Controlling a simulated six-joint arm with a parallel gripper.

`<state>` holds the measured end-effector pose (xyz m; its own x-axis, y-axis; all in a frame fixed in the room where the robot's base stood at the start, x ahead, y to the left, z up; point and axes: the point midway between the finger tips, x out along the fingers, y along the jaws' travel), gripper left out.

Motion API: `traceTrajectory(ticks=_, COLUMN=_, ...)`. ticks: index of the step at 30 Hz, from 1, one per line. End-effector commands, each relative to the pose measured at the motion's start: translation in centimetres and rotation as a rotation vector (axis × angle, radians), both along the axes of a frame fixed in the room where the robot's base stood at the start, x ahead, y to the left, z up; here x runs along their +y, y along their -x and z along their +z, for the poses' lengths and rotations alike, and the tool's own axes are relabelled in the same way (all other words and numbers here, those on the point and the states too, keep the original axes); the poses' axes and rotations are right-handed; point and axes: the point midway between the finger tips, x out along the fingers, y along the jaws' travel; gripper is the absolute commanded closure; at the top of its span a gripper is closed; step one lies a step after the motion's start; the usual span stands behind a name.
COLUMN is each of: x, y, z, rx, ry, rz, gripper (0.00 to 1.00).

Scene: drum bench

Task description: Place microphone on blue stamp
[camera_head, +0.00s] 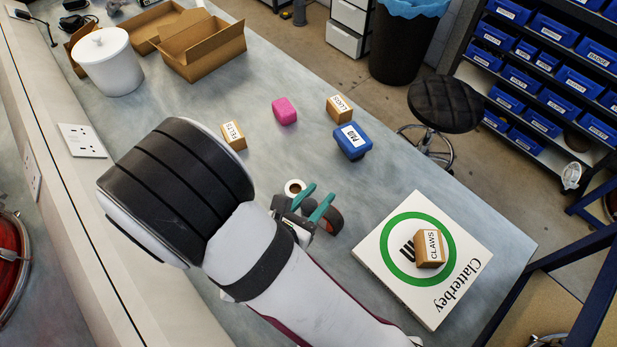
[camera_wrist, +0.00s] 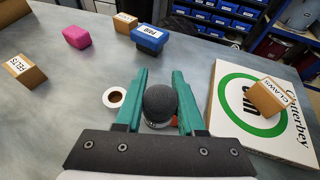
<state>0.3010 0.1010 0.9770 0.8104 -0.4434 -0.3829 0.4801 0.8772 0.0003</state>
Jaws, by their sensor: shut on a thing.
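The microphone, with a round dark grey head (camera_wrist: 160,102), stands between my gripper's teal fingers in the wrist view. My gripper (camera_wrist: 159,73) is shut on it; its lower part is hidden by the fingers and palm. In the head view my gripper (camera_head: 315,199) is low over the bench, left of the white box. I cannot tell whether the microphone touches the bench. The blue stamp is a blue block labelled PAD (camera_head: 351,142), farther along the bench, beyond my fingers. It also shows in the wrist view (camera_wrist: 150,38), with nothing on it.
A white roll (camera_head: 295,187) lies beside my fingers, and a dark and reddish round thing (camera_head: 326,217) is close by. A flat white box (camera_head: 440,300) bears a CLAWS block (camera_head: 428,250). A pink block (camera_head: 284,111), CLOGS block (camera_head: 338,109) and FELTS block (camera_head: 233,136) stand around.

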Motion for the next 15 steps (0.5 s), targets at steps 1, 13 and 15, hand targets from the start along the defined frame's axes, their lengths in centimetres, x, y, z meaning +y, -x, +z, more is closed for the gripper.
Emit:
traceTrajectory(ticks=1, x=-0.2, y=-0.3, z=0.1, rx=0.000, ry=-0.002, rz=-0.008, gripper=1.00)
traceTrajectory(ticks=13, x=-9.7, y=-11.9, z=2.7, rx=0.017, ry=-0.027, rz=-0.313, gripper=1.00)
traceTrajectory(ticks=15, x=-12.9, y=-13.8, z=3.8, rx=0.013, ry=-0.023, rz=-0.368, gripper=1.00)
